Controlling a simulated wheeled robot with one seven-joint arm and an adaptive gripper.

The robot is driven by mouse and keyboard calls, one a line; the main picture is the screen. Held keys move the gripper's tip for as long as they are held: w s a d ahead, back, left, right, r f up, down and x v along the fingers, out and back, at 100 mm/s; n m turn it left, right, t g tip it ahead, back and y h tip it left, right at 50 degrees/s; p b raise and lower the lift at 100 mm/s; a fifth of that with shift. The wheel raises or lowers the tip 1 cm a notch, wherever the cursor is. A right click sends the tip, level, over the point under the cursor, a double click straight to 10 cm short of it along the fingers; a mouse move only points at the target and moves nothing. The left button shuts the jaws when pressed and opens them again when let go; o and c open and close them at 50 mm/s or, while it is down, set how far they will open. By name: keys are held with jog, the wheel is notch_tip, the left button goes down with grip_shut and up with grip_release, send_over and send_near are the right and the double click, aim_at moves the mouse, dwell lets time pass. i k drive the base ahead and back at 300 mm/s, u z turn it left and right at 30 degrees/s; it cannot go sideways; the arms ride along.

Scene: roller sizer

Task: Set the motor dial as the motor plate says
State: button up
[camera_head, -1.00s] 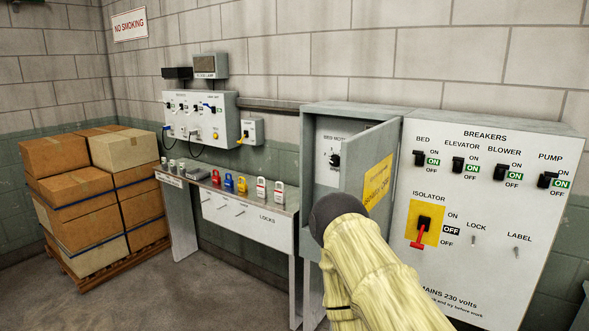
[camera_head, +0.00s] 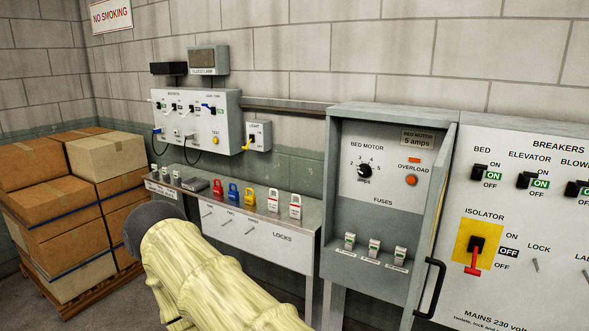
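The motor dial (camera_head: 364,171) is a black round knob on the white BED MOTOR panel inside an open grey cabinet (camera_head: 345,220). Its scale shows 2, 3, 4 and 5 amps; the exact pointer setting is too small to tell. The motor plate (camera_head: 417,139) at the panel's upper right reads "BED MOTOR 5 amps". The cabinet door (camera_head: 440,225) stands open at the right, seen nearly edge-on, with a black handle. My arm, in a pale yellow sleeve, crosses the lower left, apart from the dial. No gripper fingers show.
An orange OVERLOAD button (camera_head: 411,180) is right of the dial, with several fuses below. Left are a lock shelf (camera_head: 262,243) and stacked boxes (camera_head: 60,210). The space before the dial looks clear.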

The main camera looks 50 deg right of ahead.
aim_at(364, 171)
jog(key=z, duration=0.1)
jog(key=i, duration=1)
jog(key=z, duration=1)
jog(key=i, duration=0.55)
jog(key=z, duration=0.5)
